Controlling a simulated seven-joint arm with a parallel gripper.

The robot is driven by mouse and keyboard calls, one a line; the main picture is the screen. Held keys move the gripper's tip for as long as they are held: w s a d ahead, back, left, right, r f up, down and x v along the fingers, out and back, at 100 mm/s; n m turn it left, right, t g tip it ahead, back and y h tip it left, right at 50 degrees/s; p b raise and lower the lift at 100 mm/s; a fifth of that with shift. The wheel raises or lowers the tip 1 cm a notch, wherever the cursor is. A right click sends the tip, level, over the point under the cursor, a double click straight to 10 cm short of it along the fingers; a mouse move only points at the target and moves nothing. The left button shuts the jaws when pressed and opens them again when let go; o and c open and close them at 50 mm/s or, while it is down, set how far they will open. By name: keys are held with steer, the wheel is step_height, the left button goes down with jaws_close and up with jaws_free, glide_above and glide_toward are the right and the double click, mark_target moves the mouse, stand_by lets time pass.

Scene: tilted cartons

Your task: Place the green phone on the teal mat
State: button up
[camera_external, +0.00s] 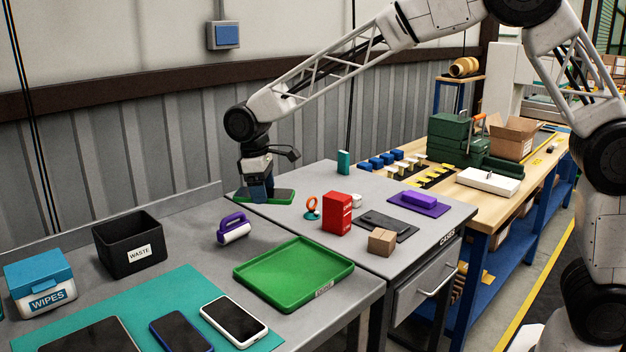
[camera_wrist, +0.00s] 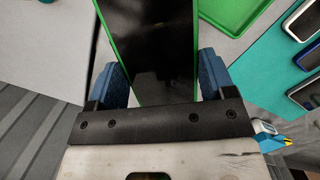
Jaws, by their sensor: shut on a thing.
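My gripper (camera_external: 261,194) is at the back of the grey tables, pointing down. It is shut on the green phone (camera_external: 283,196), a flat slab with a green edge. In the wrist view the green phone (camera_wrist: 152,50) has a dark glossy face and lies between the blue fingers of my gripper (camera_wrist: 162,82). I cannot tell whether the phone touches the table. The teal mat (camera_external: 178,287) lies at the front left, well away from my gripper. It also shows at the right in the wrist view (camera_wrist: 268,82).
On the mat lie a dark tablet (camera_external: 90,338), a blue phone (camera_external: 181,333) and a white phone (camera_external: 234,321). A green tray (camera_external: 293,274) and a purple-handled roller (camera_external: 234,231) stand between gripper and mat. A black waste bin (camera_external: 130,246) and wipes box (camera_external: 40,284) stand behind the mat.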

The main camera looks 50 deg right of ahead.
steer(key=s+a+n+t, duration=0.1)
steer(key=s+a+n, duration=0.45)
steer(key=a, duration=0.45)
steer(key=s+a+n, duration=0.5)
steer(key=s+a, duration=0.2)
steer(key=a, duration=0.3)
steer(key=shift+h, duration=0.4)
step_height(320, 180, down, 9)
steer(key=shift+d+f, duration=0.15)
glide_above(168, 294)
steer(key=shift+a+f, duration=0.2)
steer(key=shift+f, duration=0.5)
steer(key=shift+f, duration=0.1)
steer(key=shift+f, duration=1.7)
steer(key=shift+f, duration=0.15)
